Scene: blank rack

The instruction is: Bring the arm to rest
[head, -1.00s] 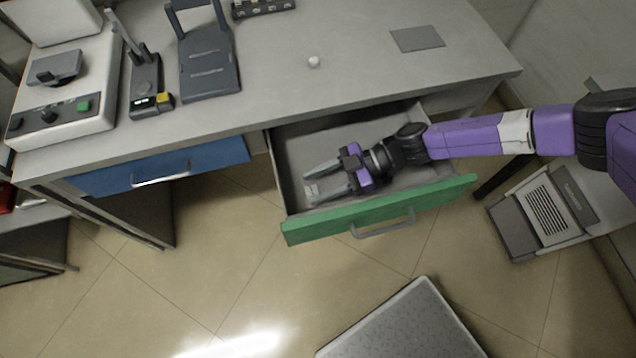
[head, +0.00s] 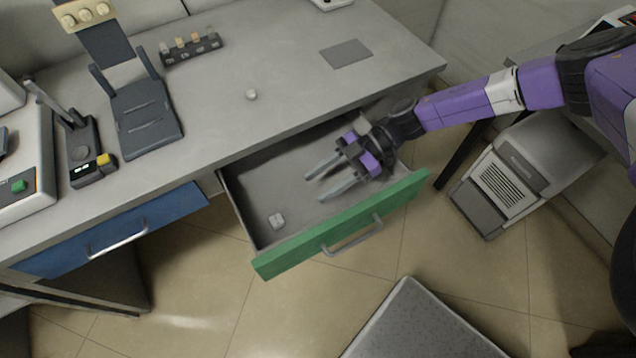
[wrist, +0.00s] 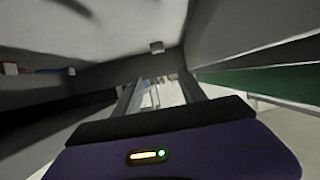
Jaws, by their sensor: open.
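My gripper (head: 328,180) is over the right part of the open green-fronted drawer (head: 240,195) in the head view, its two grey fingers apart and pointing left. Nothing is between them. A small white block (head: 276,220) lies on the drawer floor at the left, apart from the fingertips. My arm comes in from the right over the drawer's right end.
The drawer's green front (head: 345,225) and side walls stand close around my gripper. The desk top (head: 290,75) above holds a small white round thing (head: 251,95), a grey pad (head: 346,53), a rack (head: 190,47) and a dark stand (head: 147,115). A blue drawer (head: 115,228) is shut.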

